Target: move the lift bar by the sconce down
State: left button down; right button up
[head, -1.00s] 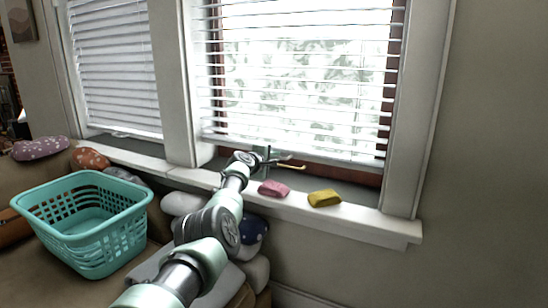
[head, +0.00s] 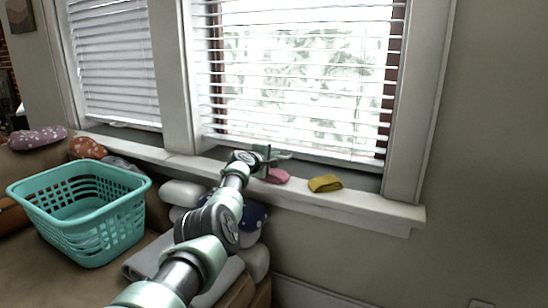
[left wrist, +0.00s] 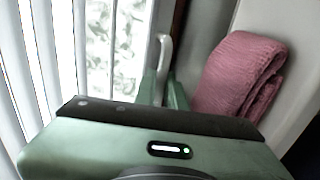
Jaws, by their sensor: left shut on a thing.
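The lift bar (head: 335,161) is the pale bottom rail of the right window blind. It runs low across the window, just above the sill. My left gripper (head: 271,156) is at the rail, left of its middle. In the left wrist view, a white bar piece (left wrist: 163,55) stands between the fingers (left wrist: 163,88), and the gripper is shut on it. The gripper body hides the lower part of the grip. My right gripper is not in view. No sconce is in view.
A pink folded cloth (head: 277,176) lies on the sill (head: 375,208) close beside my left gripper; it also shows in the left wrist view (left wrist: 238,75). A yellow cloth (head: 325,184) lies farther right. A teal basket (head: 100,235) and pillows (head: 180,193) are at left.

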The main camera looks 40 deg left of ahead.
pick_arm(q)
jog(key=shift+d, duration=0.1)
jog(key=c, duration=1.5)
grip_release()
jog(key=shift+w+f, duration=0.1)
